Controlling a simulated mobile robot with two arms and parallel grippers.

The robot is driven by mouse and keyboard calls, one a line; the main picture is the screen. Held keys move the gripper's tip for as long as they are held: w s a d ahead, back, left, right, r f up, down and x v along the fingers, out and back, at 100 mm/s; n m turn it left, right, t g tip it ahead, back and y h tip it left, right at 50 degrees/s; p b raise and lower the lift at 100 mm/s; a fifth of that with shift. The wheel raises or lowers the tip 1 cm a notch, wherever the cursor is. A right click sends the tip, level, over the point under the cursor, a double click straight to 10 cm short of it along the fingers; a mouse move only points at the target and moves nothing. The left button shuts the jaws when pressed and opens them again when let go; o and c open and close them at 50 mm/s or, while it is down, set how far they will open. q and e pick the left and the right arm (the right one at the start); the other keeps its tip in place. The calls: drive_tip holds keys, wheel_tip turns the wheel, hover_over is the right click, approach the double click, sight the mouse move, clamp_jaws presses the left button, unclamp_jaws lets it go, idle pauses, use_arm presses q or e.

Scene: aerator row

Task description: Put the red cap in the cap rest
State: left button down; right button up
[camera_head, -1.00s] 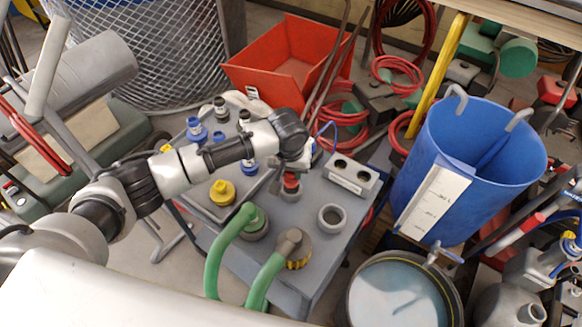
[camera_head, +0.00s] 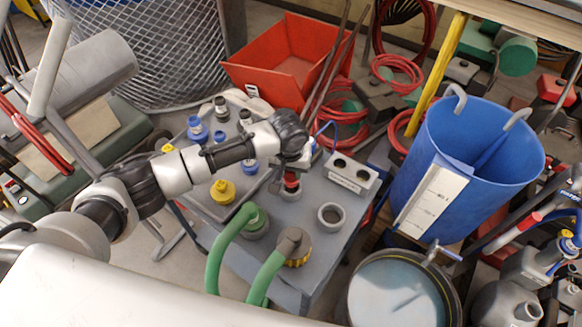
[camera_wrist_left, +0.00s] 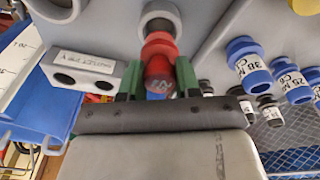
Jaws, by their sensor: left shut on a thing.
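My left gripper (camera_head: 291,178) points down over the grey table and is shut on the red cap (camera_wrist_left: 160,62). In the left wrist view the cap sits between the green fingertips (camera_wrist_left: 158,80). The cap also shows in the head view (camera_head: 291,181), directly above a grey round socket (camera_head: 290,194). This socket shows just beyond the cap in the wrist view (camera_wrist_left: 160,14). I cannot tell whether cap and socket still touch. An empty grey ring (camera_head: 331,216) stands to the right. I cannot tell for certain which holder is the cap rest. My right gripper is out of view.
A labelled grey block with two holes (camera_head: 350,174) stands behind the ring. Two green hoses (camera_head: 231,240) rise at the table's front. A yellow cap (camera_head: 222,191) and several blue fittings (camera_head: 196,129) stand left. A blue bin (camera_head: 470,165) stands right of the table.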

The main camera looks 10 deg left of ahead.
sight(291, 179)
use_arm(q)
drive_tip(key=shift+f+b, duration=0.65)
drive_tip(key=shift+f, duration=1.5)
drive_tip(key=c, duration=0.7)
unclamp_jaws()
drive_tip(key=shift+r, duration=0.1)
drive_tip(key=r, duration=0.3)
drive_tip(key=s+r, duration=0.1)
drive_tip(key=r, duration=0.6)
drive_tip(key=shift+s+a+r, duration=0.1)
drive_tip(key=shift+s+r, duration=0.1)
drive_tip(key=shift+r, duration=0.1)
